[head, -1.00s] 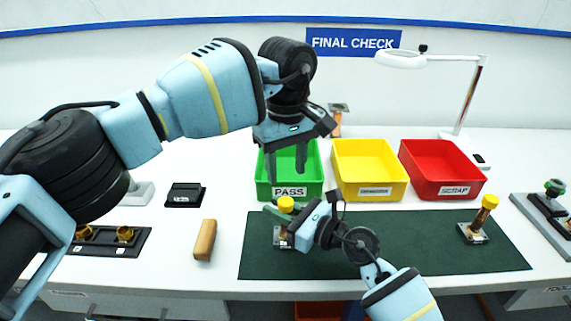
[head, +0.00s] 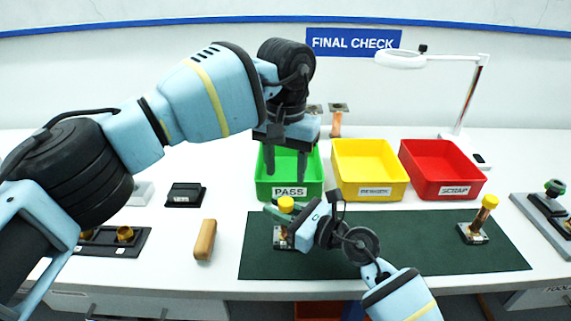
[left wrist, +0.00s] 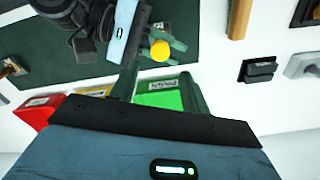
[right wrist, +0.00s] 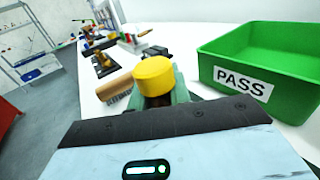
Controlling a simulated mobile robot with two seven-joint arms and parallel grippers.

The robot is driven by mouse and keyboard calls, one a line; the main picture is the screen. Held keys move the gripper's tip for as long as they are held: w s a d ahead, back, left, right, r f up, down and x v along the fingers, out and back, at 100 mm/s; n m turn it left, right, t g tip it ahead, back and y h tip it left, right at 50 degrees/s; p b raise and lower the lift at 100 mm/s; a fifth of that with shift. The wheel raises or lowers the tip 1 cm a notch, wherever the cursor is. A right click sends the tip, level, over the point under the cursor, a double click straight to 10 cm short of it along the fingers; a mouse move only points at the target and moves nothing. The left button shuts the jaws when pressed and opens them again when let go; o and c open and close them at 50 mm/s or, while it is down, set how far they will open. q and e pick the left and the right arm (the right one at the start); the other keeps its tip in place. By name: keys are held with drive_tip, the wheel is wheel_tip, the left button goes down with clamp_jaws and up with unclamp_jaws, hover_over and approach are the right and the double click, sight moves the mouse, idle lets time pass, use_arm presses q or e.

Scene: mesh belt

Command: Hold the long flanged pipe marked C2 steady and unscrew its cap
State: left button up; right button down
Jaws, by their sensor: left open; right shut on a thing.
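A pipe with a yellow cap (head: 286,204) stands upright on the left part of the dark green mat (head: 380,255). The cap also shows in the left wrist view (left wrist: 160,50) and the right wrist view (right wrist: 154,76). My right gripper (head: 281,213) is shut on this pipe just below the cap. Its fingers and my gripper body hide much of the pipe, and I cannot read its mark. My left gripper (head: 287,170) is open and empty, fingers pointing down, apart from the cap.
Green PASS (head: 290,192), yellow (head: 370,190) and red SCRAP (head: 443,189) bins stand behind the mat. A lamp (head: 462,105) stands at the back right.

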sight(286, 201)
use_arm(q)
drive_tip(key=shift+f, duration=3.95)
